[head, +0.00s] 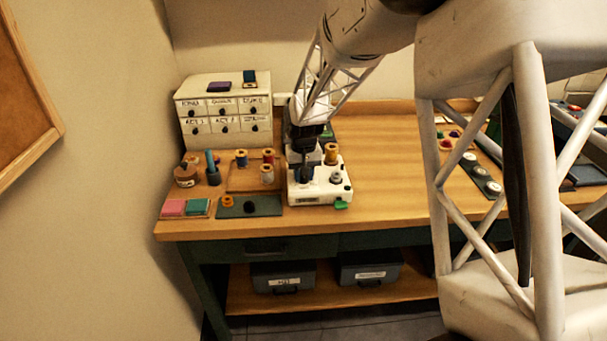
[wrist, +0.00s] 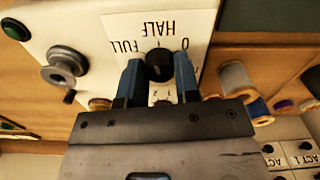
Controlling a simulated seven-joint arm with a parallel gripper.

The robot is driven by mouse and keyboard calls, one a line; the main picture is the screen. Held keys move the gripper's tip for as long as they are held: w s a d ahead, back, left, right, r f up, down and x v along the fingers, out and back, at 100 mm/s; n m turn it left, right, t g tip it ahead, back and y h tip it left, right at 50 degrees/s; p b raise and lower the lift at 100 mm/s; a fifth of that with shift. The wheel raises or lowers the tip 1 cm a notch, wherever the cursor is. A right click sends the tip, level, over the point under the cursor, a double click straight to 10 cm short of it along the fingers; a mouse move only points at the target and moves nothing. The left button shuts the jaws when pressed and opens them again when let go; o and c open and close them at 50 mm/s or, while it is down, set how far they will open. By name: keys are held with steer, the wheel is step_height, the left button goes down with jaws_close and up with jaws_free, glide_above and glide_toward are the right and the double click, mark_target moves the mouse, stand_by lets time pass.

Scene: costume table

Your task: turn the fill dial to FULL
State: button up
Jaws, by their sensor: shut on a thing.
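The fill dial (wrist: 160,66) is a round black knob on a white panel in the wrist view. Around it the panel carries the printed marks FULL (wrist: 122,46), HALF (wrist: 160,28) and 0 (wrist: 186,43), upside down in this view. My gripper (wrist: 158,80) has its blue fingers on either side of the dial and is shut on it. A small light tick shows by the dial, but I cannot tell the setting. In the head view the white machine (head: 318,196) stands on the table under my gripper (head: 303,172), and the dial is hidden.
A spool tray (head: 241,181), a dark mat (head: 262,205) and a white drawer cabinet (head: 225,108) are to the left.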

steer(key=n, duration=0.4)
steer(key=shift+n, duration=0.3)
steer(key=n, duration=0.4)
stand_by(0.4)
steer(key=o, duration=0.9)
steer(key=shift+r, duration=0.15)
steer(key=shift+r, duration=3.75)
